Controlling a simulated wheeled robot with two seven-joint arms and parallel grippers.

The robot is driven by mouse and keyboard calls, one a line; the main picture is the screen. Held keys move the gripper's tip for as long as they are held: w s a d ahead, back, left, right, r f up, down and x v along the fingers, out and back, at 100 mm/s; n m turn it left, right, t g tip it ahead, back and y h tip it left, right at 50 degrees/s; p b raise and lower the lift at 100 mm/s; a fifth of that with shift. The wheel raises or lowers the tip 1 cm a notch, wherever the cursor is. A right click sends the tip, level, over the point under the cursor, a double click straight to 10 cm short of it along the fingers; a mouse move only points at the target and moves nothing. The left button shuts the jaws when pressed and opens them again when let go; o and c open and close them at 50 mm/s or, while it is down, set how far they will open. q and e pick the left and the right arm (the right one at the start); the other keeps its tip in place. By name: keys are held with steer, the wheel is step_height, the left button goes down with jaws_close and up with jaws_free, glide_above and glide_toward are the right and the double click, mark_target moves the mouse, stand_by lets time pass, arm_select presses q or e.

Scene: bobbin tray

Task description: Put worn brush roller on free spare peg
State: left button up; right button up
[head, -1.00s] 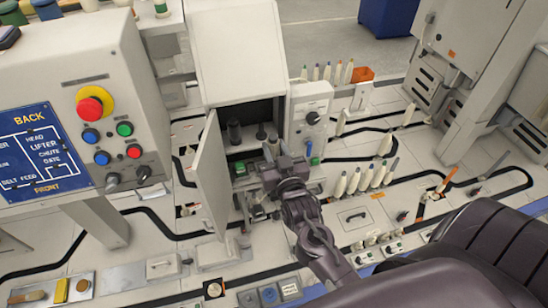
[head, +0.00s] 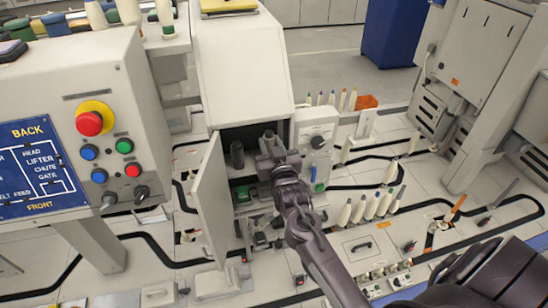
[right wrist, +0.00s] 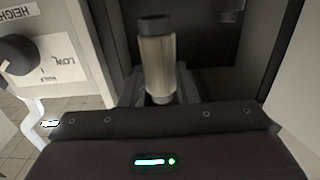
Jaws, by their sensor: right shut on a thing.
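My right gripper (head: 270,150) is at the opening of the cabinet (head: 240,133), on its right side. In the right wrist view, its fingers (right wrist: 160,92) are shut on a pale, upright cylindrical roller (right wrist: 158,62) with dark end caps. I take this to be the worn brush roller; its top also shows above the gripper in the head view (head: 268,136). A dark upright roller (head: 237,155) stands inside the cabinet, left of the gripper. The free spare peg cannot be made out; my gripper and arm hide part of the interior. My left gripper is out of view.
The open cabinet door (head: 212,200) stands left of the opening. A control panel (head: 110,140) is farther left, and a box with a black knob (head: 317,142) is close on the right. Green-topped parts (head: 243,194) sit low in the cabinet. Several pale cones (head: 370,207) stand to the right.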

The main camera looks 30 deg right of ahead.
steer(key=b+x, duration=0.3)
steer(key=x, duration=0.3)
steer(key=shift+f, duration=0.6)
stand_by(0.4)
steer(key=shift+f+b, duration=0.2)
steer(key=shift+b, duration=0.1)
steer(key=shift+f+b, duration=1.55)
steer(key=shift+f, duration=0.95)
steer(key=o, duration=1)
